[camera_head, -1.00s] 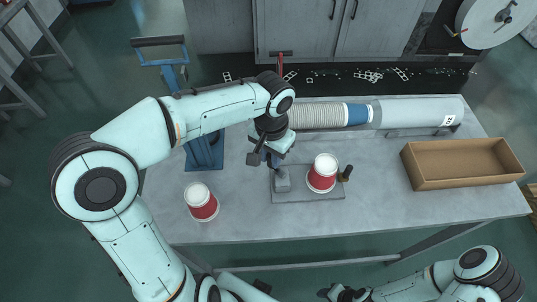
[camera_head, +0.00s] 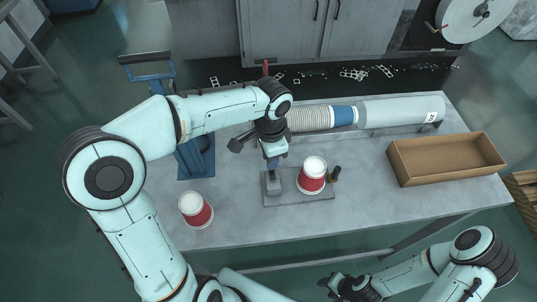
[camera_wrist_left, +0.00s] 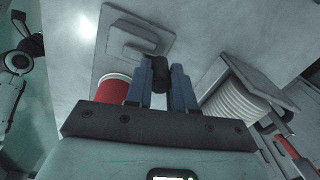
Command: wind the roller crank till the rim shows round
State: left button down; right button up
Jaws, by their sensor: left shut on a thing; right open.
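A red and white cup (camera_head: 311,185) stands on the flat grey plate (camera_head: 318,197) of the roller, right of its grey block (camera_head: 273,187). Its pale top faces up; the edge is too small to tell whether it is rolled. My left gripper (camera_head: 271,163) is over the block. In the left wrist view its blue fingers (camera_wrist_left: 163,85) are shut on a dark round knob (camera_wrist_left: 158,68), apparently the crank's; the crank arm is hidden. My right gripper (camera_head: 340,287) is open near the bottom, off the table.
A second red and white cup (camera_head: 195,209) stands at the table's left front. A blue stand (camera_head: 196,160) is behind it. A cup stack (camera_head: 309,119) and grey tube (camera_head: 405,110) lie along the back. An open cardboard box (camera_head: 404,178) is at right. The front middle is clear.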

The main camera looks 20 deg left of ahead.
pick_arm(q)
jog(key=shift+w, duration=0.1)
dwell(0.4)
jog(key=c, duration=1)
grip_release()
jog(key=shift+o, duration=0.2)
notch_tip(320, 180, up, 14)
jog(key=p, duration=0.1)
jog(key=shift+f, duration=0.25)
pick_arm(e)
jog(key=shift+w+r, duration=0.75)
jog(key=shift+w, duration=0.2)
pick_arm(q)
jog(key=shift+d, duration=0.1)
